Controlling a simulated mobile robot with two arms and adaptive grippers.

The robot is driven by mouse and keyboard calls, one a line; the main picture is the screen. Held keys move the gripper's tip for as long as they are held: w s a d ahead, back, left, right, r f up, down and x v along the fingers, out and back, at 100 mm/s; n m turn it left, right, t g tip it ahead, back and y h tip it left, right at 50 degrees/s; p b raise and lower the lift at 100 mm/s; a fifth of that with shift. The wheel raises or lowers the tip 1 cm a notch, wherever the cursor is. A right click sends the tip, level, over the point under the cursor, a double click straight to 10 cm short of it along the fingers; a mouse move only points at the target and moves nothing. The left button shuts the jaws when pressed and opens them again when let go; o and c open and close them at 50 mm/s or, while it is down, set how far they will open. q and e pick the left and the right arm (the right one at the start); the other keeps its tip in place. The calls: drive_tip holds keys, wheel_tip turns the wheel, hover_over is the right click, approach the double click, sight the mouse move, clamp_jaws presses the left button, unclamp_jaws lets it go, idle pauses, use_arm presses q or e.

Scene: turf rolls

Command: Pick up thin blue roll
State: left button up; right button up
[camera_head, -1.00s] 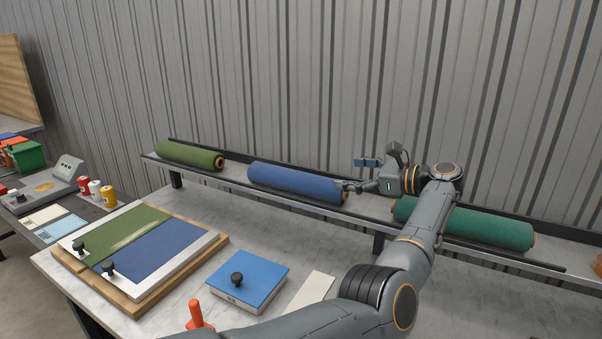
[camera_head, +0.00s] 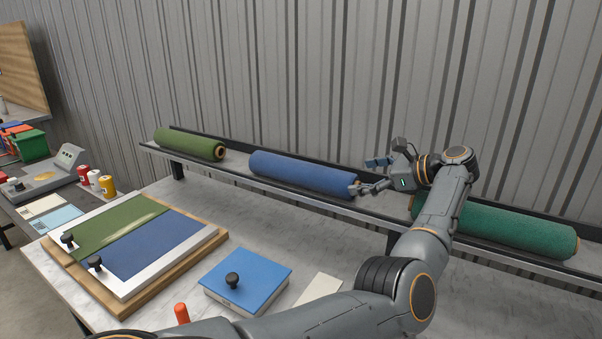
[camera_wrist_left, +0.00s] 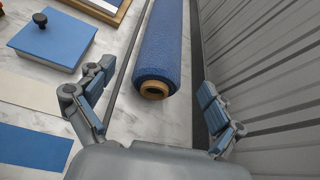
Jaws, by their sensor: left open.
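The blue roll (camera_head: 300,172) lies on the narrow rail shelf against the wall, between a green roll on each side. My left gripper (camera_head: 363,175) is at its right end. In the left wrist view the roll (camera_wrist_left: 161,45) shows with its brown core end towards me, between the two spread fingers of the left gripper (camera_wrist_left: 157,78). The fingers are open and hold nothing; they look apart from the roll. My right gripper is not in view.
An olive green roll (camera_head: 190,144) lies left on the shelf (camera_head: 235,177), a dark green roll (camera_head: 510,229) right, partly behind my arm. Below stand a framed board (camera_head: 215,240) with green and blue sheets and a blue block with a knob (camera_head: 250,277). The corrugated wall is close behind.

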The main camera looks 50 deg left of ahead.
sight(350, 177)
use_arm(q)
drive_tip(key=p+x, duration=0.1)
drive_tip(key=x, duration=0.3)
drive_tip(key=shift+a, duration=0.15)
drive_tip(key=p+x, duration=0.2)
drive_tip(key=x, duration=0.1)
drive_tip(key=p+x, duration=0.1)
drive_tip(key=x, duration=0.1)
drive_tip(key=shift+r, duration=0.3)
drive_tip(key=shift+a+f, duration=0.15)
drive_tip(key=shift+a, duration=0.1)
drive_tip(key=shift+d, duration=0.1)
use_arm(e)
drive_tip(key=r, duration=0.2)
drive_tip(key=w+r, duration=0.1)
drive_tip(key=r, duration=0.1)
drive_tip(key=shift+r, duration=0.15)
use_arm(q)
drive_tip(key=shift+d, duration=0.1)
drive_tip(key=c, duration=1.6)
